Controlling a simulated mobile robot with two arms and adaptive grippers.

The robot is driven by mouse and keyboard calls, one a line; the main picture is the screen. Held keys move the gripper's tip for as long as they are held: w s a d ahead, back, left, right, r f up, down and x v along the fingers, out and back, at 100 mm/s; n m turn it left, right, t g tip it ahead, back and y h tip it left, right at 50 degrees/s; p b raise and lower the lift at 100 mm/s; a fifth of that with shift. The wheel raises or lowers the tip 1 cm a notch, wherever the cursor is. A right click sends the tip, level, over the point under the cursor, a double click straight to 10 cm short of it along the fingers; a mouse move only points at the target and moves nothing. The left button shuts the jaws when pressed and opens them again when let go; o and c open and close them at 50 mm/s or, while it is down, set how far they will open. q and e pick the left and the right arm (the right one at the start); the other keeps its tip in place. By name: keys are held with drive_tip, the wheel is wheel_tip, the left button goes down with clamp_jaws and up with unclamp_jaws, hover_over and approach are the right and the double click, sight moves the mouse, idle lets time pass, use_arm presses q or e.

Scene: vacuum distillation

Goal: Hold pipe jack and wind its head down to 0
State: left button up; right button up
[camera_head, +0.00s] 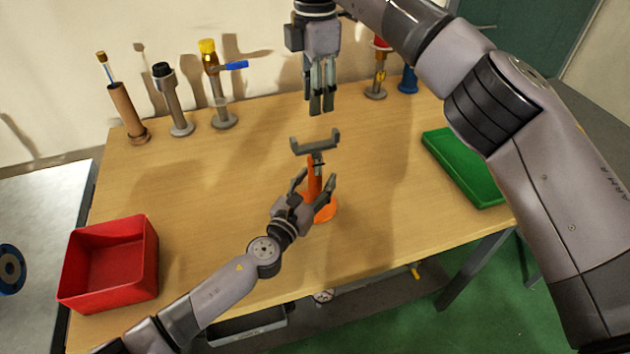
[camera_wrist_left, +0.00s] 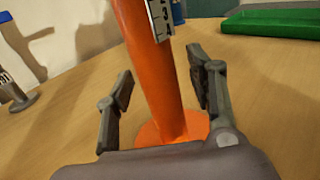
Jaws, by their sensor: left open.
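The pipe jack (camera_head: 315,185) stands upright near the middle of the table, with an orange post, a round orange base and a grey U-shaped head (camera_head: 316,142) on top. My left gripper (camera_head: 316,181) is open, with its fingers on either side of the orange post. In the left wrist view the post (camera_wrist_left: 152,75) rises between the spread fingers (camera_wrist_left: 160,85), apparently without contact, and a scale strip with numbers (camera_wrist_left: 160,18) shows on it. My right gripper (camera_head: 321,108) points down above and slightly behind the jack head, apart from it; its fingers look close together.
A red bin (camera_head: 108,262) stands at the table's front left, and a green tray (camera_head: 468,166) lies at the right. Several upright fittings, one with a yellow top and blue handle (camera_head: 218,85), stand along the back. The table (camera_head: 210,190) is clear left of the jack.

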use_arm(q)
drive_tip(key=shift+c, duration=0.5)
clamp_jaws()
idle(0.3)
idle(0.5)
idle(0.4)
